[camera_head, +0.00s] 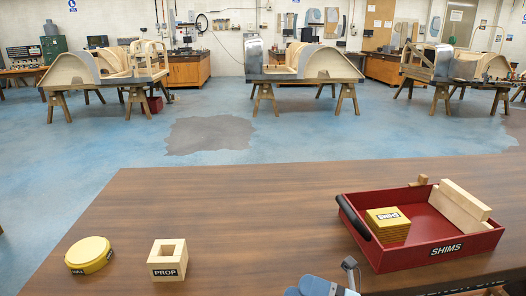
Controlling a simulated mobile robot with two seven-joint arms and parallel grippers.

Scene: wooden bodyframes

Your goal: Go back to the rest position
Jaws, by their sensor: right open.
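My right gripper (322,285) shows only in part at the bottom edge of the head view, as blue-grey and dark pieces over the brown table (225,215). It is open, and nothing shows held in it. It is left of and nearer than the red SHIMS tray (448,250), and right of the wooden PROP block (168,262). My left gripper is not in view.
The tray holds a stack of yellow shims (388,226) and wooden blocks (460,205). A round yellow tin (89,254) stands at the table's left. The table between PROP block and tray is mostly clear. Wooden bodyframes (310,64) stand on trestles beyond.

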